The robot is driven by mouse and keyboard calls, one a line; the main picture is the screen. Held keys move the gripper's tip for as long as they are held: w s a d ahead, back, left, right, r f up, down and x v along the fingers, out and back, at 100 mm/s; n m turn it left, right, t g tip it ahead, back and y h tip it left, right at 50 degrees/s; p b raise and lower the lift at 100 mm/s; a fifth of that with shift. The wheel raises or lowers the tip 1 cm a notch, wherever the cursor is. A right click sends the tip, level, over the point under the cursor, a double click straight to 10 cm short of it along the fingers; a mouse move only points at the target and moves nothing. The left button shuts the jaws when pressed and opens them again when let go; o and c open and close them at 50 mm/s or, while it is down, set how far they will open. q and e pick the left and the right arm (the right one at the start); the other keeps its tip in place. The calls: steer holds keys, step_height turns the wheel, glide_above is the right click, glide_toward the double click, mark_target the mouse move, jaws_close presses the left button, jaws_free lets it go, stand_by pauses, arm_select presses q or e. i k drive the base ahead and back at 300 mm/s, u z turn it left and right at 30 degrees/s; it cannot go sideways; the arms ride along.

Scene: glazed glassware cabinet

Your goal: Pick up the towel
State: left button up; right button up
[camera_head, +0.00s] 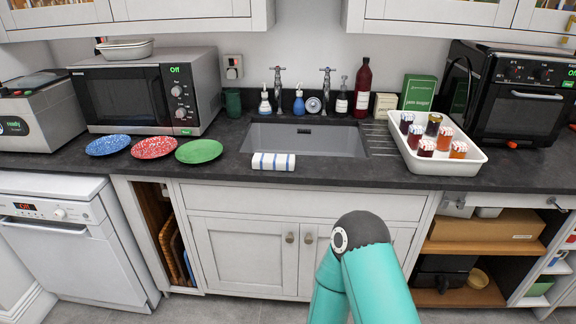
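The towel (273,162) is white with blue stripes and lies folded on the dark worktop at the front edge of the sink (300,138). Nothing touches it from above. A teal link of my arm with a dark joint stands in front of the lower cabinet, below and to the right of the towel. Neither of my grippers shows in the head view, so I cannot see whether they are open or shut.
Blue, red and green plates (199,151) lie left of the towel. A white tray (432,166) with several jars stands to the right. Soap bottles (265,101) and taps (279,84) line the back of the sink. The worktop (340,172) right of the towel is bare.

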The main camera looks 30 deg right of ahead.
mark_target(260, 161)
steer(key=z, duration=0.65)
steer(key=i, duration=1)
